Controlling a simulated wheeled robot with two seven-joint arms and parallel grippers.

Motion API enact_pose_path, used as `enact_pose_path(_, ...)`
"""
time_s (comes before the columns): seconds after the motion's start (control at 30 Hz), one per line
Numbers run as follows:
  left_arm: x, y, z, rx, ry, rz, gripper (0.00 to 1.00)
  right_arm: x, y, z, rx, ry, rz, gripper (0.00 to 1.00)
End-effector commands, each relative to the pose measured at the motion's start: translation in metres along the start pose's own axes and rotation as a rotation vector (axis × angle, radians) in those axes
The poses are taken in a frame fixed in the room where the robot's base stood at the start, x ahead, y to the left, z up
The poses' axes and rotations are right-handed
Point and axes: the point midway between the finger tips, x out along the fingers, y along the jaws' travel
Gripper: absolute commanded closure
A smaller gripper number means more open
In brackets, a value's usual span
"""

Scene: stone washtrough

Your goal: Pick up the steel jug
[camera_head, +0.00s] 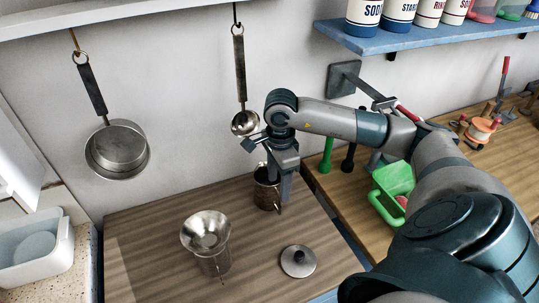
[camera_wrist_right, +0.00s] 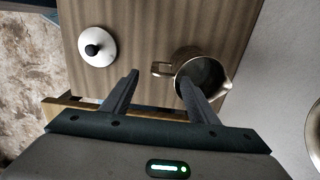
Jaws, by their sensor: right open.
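The steel jug (camera_head: 266,190) stands upright on the wooden worktop, partly hidden behind my right gripper (camera_head: 279,182) in the head view. In the right wrist view the jug (camera_wrist_right: 205,72) shows its open mouth, a spout at right and a handle (camera_wrist_right: 160,69) at left. My right gripper (camera_wrist_right: 159,78) is open there, with the handle appearing between its fingertips and one finger overlapping the jug's near rim. I cannot tell whether they touch. My left gripper is in neither view.
A steel vessel with a funnel-like top (camera_head: 207,238) stands front left of the jug. A round lid with a black knob (camera_head: 298,261) lies nearby. A pan (camera_head: 117,150) and a ladle (camera_head: 243,122) hang on the wall. A green container (camera_head: 390,188) stands at right.

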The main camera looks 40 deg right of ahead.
Motion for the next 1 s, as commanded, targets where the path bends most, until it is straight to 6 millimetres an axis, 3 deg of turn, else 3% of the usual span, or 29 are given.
enact_pose_path(0.57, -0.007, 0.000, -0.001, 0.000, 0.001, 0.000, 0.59, 0.011, -0.001, 0.000, 0.001, 0.000, 0.002, 0.46)
enact_pose_path(1.0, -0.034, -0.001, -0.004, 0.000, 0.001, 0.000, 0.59, 0.055, -0.006, -0.002, 0.000, 0.000, 0.003, 0.46)
